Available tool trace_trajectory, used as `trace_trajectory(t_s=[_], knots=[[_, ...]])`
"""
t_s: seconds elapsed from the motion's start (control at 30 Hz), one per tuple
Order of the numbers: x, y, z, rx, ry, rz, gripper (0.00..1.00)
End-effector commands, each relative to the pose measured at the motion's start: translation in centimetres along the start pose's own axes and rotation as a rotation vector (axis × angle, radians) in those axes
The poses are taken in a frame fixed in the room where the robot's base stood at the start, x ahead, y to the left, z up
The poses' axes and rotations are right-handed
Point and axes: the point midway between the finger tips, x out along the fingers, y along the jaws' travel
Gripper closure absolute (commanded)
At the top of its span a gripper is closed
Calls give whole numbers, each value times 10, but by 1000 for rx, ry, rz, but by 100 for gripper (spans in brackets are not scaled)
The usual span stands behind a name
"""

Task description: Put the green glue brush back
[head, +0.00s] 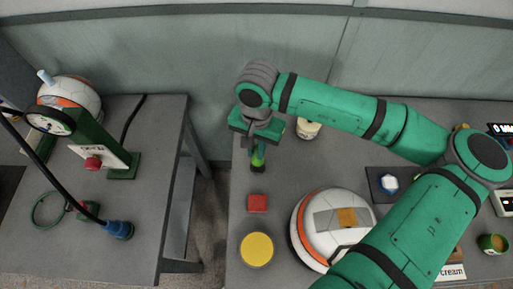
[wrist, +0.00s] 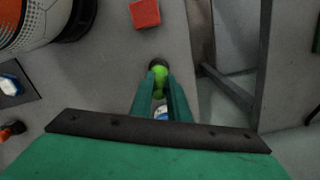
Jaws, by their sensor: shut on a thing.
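My gripper (head: 257,146) points down near the left edge of the right table in the head view, shut on the green glue brush (head: 258,158). In the wrist view the brush's bright green part (wrist: 159,70) shows between the fingertips, with a dark round end beyond it. I cannot tell whether that dark end touches the table. A small white and blue patch shows between the fingers; I cannot tell what it is. A cream-coloured pot (head: 308,129) stands right of my gripper, partly hidden by my arm.
A red block (head: 257,203) and a yellow disc (head: 257,249) lie in front of my gripper. A white and orange ball part (head: 333,224) is to their right. A gap separates this table from the left table (head: 60,245), which holds a green press (head: 90,140).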

Motion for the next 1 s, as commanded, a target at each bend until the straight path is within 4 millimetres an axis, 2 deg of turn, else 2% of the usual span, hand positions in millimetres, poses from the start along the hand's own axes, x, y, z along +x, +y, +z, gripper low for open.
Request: trace_trajectory(t_s=[0.2, 0.23, 0.3, 0.67, 0.87, 1.0], knots=[[1, 1, 0, 1, 0, 1, 100], [1, 1, 0, 2, 0, 1, 80], [1, 1, 0, 2, 0, 0, 66], [-3, 2, -1, 4, 0, 0, 66], [-29, 2, -2, 4, 4, 1, 66], [-58, 2, -2, 4, 5, 2, 66]])
